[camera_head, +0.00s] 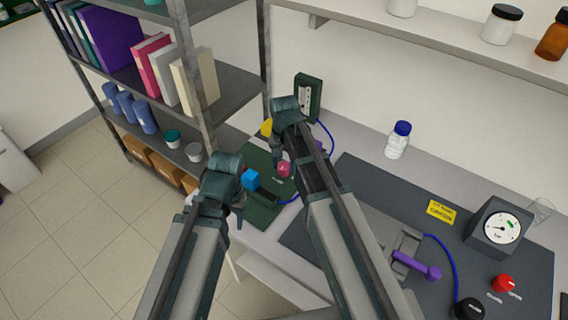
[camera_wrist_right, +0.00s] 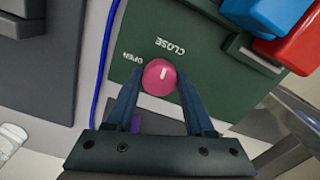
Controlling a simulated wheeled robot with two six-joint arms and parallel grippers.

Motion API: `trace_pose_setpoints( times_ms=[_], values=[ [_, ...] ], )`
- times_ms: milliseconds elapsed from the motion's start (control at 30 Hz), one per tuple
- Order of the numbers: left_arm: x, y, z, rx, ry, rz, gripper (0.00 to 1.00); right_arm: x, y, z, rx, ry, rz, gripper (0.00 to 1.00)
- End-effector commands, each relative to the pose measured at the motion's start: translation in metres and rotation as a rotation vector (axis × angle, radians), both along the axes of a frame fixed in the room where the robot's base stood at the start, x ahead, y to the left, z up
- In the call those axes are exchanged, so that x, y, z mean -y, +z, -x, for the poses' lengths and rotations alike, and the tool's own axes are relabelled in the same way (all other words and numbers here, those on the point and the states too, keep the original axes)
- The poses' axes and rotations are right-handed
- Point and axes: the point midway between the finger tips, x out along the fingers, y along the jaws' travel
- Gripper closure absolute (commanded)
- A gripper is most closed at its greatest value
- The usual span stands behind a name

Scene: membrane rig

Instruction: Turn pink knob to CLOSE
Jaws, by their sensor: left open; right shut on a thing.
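The pink knob (camera_head: 284,170) sits on a dark green panel (camera_head: 262,212). My right gripper (camera_wrist_right: 160,82) is shut on the knob, one finger on each side. In the head view my right gripper (camera_head: 281,163) partly covers the panel. My left gripper (camera_head: 239,208) is open, left of the panel near the bench edge.
A blue block (camera_head: 251,179) is beside my left gripper; blue and red parts (camera_wrist_right: 290,40) show in the right wrist view. A grey mat (camera_head: 375,185) holds a gauge (camera_head: 499,226), a red knob (camera_head: 503,283) and a purple-handled part (camera_head: 417,265). A shelf rack (camera_head: 235,95) stands behind at left.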

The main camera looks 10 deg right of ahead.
Motion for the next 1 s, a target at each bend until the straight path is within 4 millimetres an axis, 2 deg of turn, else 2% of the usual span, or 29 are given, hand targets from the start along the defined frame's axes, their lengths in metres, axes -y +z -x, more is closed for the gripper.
trace_pose_setpoints(
  times_ms=[300, 833, 867, 1000],
  values=[
    [0.0, 0.0, 0.0, 0.0, 0.0, 0.0, 0.5, -0.0004, 0.0, -0.0002, 0.0, -0.101, 0.0, 1.0],
    [0.0, 0.0, 0.0, 0.0, 0.0, 0.0, 0.5, -0.0004, 0.0, -0.0003, 0.0, -0.121, 0.0, 1.0],
    [0.0, 0.0, 0.0, 0.0, 0.0, 0.0, 0.5, -0.0004, 0.0, -0.0002, 0.0, -0.12, 0.0, 0.43],
    [0.0, 0.0, 0.0, 0.0, 0.0, 0.0, 0.5, -0.0004, 0.0, -0.0002, 0.0, -0.12, 0.0, 0.18]
  ],
)
